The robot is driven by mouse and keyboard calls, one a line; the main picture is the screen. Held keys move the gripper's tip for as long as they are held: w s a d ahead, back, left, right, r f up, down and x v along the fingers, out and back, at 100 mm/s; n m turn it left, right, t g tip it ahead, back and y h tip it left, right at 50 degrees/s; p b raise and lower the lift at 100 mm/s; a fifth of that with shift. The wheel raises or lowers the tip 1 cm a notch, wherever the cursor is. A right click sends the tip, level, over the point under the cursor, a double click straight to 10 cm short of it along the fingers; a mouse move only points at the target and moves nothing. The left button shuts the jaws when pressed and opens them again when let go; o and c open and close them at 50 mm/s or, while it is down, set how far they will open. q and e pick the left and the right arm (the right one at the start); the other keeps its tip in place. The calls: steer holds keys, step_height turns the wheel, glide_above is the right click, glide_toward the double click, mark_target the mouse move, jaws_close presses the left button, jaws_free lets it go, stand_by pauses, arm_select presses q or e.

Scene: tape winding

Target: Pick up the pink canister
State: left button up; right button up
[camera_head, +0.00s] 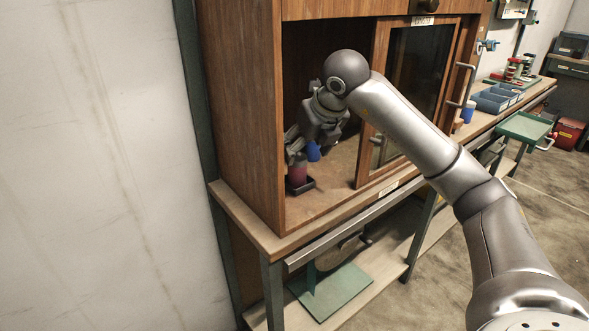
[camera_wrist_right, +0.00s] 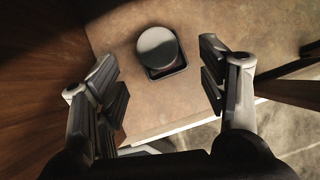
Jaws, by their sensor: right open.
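The pink canister (camera_head: 297,173) stands upright in a small dark square tray (camera_head: 300,189) inside the wooden cabinet, near its left side. In the right wrist view I look down on its round grey lid (camera_wrist_right: 157,47), with the dark tray rim (camera_wrist_right: 168,73) around its base. My right gripper (camera_head: 296,149) is inside the cabinet, just above the canister, and partly covers its top in the head view. In the wrist view its fingers (camera_wrist_right: 160,84) are wide apart, with the canister ahead between their lines and nothing gripped. My left gripper is out of view.
The cabinet's left wall (camera_wrist_right: 35,60) is close to my right gripper. A framed glass door (camera_head: 412,95) stands at the opening's right side. A blue item (camera_head: 313,151) shows beside the gripper. Blue bins (camera_head: 490,102) sit farther right on the bench.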

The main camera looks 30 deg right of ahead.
mark_target(300, 158)
steer(key=shift+w+f, duration=0.25)
steer(key=shift+f, duration=0.35)
steer(key=x, duration=0.6)
steer(key=shift+f+b, duration=0.2)
steer(key=shift+b, duration=0.1)
steer(key=shift+w+f, duration=0.1)
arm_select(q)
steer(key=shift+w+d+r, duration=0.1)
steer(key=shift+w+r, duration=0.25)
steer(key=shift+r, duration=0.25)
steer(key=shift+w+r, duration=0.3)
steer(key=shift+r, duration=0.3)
arm_select(e)
steer(key=shift+c, duration=0.5)
steer(key=c, duration=1)
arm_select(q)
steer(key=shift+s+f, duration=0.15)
arm_select(e)
steer(key=shift+c, duration=0.2)
steer(key=shift+r, duration=0.25)
